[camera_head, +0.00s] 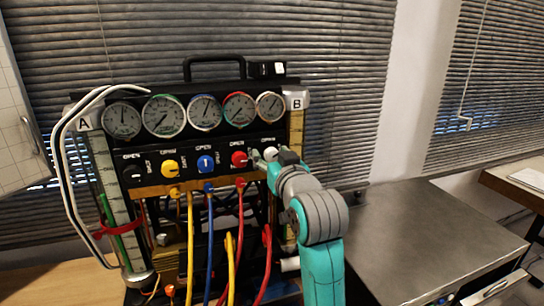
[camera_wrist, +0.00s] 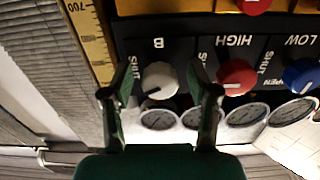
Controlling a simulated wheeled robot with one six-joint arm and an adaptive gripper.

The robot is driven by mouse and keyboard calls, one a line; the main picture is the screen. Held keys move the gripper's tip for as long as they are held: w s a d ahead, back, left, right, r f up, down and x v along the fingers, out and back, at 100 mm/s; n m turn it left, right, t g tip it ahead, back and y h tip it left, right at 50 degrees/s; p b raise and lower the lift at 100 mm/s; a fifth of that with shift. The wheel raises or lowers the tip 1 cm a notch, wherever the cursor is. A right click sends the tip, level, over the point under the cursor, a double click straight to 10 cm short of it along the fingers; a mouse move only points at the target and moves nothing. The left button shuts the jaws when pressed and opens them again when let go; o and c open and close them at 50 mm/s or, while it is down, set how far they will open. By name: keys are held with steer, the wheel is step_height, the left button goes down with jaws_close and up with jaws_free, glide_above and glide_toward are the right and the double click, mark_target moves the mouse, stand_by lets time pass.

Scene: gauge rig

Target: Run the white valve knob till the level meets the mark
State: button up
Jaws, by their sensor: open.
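The white valve knob (camera_head: 270,153) is at the right end of the knob row on the black panel. In the wrist view the white knob (camera_wrist: 160,79) sits under an upside-down "B" label, with a dark pointer line on its face. My gripper (camera_wrist: 163,90) is open, with one finger on each side of the knob; I cannot tell whether either touches it. In the head view my gripper (camera_head: 266,158) partly covers the knob. Tube A (camera_head: 112,190) at the left has a red clamp; tube B (camera_head: 296,128) at the right has a yellow scale. Neither liquid level is clear.
The red knob (camera_head: 239,159) is close beside the white one. The blue knob (camera_head: 206,163), yellow knob (camera_head: 169,167) and several gauges (camera_head: 205,112) share the panel. Coloured hoses (camera_head: 240,215) hang below. A grey metal cabinet (camera_head: 430,235) stands at the right.

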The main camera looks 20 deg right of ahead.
jaws_close()
steer(key=shift+m, duration=2.7)
jaws_free()
steer(key=s, duration=0.7)
steer(key=shift+s, duration=0.25)
